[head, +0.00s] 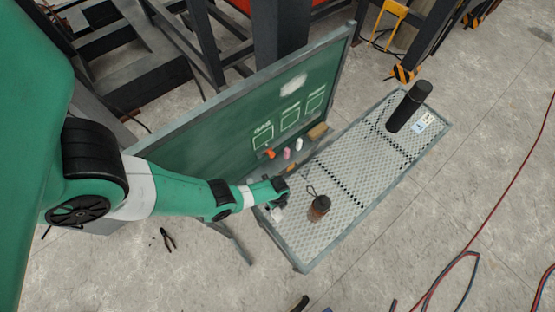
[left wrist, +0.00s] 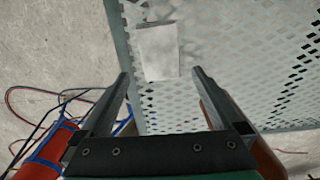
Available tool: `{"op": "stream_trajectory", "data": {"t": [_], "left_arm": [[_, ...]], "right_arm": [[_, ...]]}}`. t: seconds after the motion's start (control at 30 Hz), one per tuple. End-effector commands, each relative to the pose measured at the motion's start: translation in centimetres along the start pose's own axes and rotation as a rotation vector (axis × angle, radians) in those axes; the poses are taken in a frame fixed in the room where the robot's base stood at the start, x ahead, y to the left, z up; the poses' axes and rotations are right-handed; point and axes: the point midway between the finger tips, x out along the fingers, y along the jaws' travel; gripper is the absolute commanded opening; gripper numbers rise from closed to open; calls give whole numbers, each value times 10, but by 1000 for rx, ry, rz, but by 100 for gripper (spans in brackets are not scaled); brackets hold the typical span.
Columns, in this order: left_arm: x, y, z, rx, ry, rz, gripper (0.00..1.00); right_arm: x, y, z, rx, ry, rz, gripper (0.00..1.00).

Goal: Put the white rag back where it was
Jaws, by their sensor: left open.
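The white rag (left wrist: 158,52) lies folded and flat on the perforated metal table (left wrist: 220,50), close to the table's edge. In the head view the rag (head: 277,214) shows as a small pale patch at the table's left end, beside my gripper. My left gripper (left wrist: 161,75) is open and empty, its fingers pointing toward the rag with the rag framed between the tips. In the head view the left gripper (head: 281,198) is over the table's left end, partly hidden by its own wrist.
A green chalkboard (head: 220,120) stands along the table's back edge, with chalk pieces (head: 287,154) and a brown eraser (head: 317,131) on its ledge. Pliers (head: 167,239) lie on the floor.

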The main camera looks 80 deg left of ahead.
Motion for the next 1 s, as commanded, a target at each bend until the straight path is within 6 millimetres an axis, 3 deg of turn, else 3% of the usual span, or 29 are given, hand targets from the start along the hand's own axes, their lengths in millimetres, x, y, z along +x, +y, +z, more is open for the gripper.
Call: {"op": "stream_trajectory", "data": {"t": [0.03,0.2,0.63,0.73,0.77,0.87,0.97,1.0], "left_arm": [[-24,0,0,0,0,0,100],[-45,0,0,0,0,0,100],[-45,0,0,0,0,0,100],[-49,-9,-2,-7,4,-20,100],[-53,-18,-5,-14,7,-39,100],[-81,-69,-20,-61,36,-157,100],[-141,-146,-49,-144,107,-349,100],[-173,-178,-63,-184,150,-435,100]], "right_arm": [[18,0,-16,0,0,0,50],[33,0,-30,0,0,0,50],[33,0,-30,0,-1,0,50],[33,0,-30,0,-1,0,50],[33,0,-30,0,-1,0,50],[33,0,-30,0,0,0,50],[33,0,-30,0,0,0,50],[33,0,-30,0,0,0,50]]}}
